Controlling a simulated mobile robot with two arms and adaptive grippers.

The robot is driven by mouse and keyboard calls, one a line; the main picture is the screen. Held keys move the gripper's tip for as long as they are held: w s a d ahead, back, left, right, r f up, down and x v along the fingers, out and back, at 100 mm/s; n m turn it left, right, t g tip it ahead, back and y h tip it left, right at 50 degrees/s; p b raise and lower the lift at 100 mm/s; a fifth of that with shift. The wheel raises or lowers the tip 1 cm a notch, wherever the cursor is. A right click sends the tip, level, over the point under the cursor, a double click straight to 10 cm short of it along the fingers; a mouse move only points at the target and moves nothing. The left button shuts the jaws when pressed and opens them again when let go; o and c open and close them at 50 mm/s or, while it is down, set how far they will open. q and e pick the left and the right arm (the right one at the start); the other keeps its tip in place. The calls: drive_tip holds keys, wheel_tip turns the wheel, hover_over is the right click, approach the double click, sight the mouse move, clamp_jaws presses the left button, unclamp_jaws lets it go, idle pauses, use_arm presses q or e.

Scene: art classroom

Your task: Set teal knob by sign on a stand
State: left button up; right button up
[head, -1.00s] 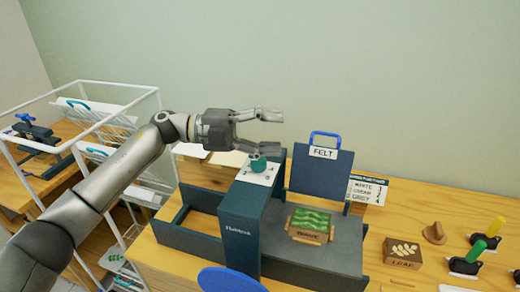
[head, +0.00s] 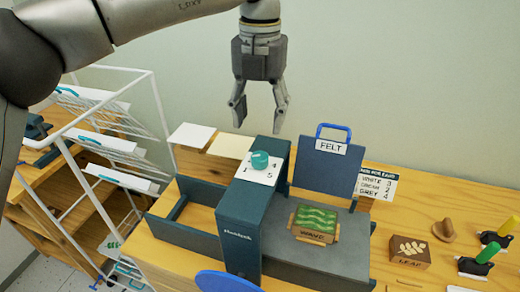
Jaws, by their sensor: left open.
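The teal knob (head: 260,160) sits on a white dial plate (head: 258,175) with printed numbers, on top of the dark blue press column (head: 240,228). The sign (head: 375,185) stands at the right behind the press, with lines that read white 3, cream 2, grey 4; its top line is partly hard to read. My left gripper (head: 259,115) points down above the knob, open and empty, apart from it. My right gripper is not in view.
A wave block (head: 312,228) lies on the press bed, before an upright panel labelled FELT (head: 331,148) with a blue handle. A leaf block (head: 407,254) and colored-handled tools (head: 479,260) are at right. A white wire rack (head: 112,150) stands left.

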sight(260, 155)
use_arm(q)
wheel_tip(260, 155, down, 9)
drive_tip(key=shift+r+p, duration=0.15)
drive_tip(key=shift+p, duration=0.75)
drive_tip(key=shift+f, duration=0.6)
drive_tip(key=c, duration=1.1)
drive_tip(key=shift+o, duration=0.2)
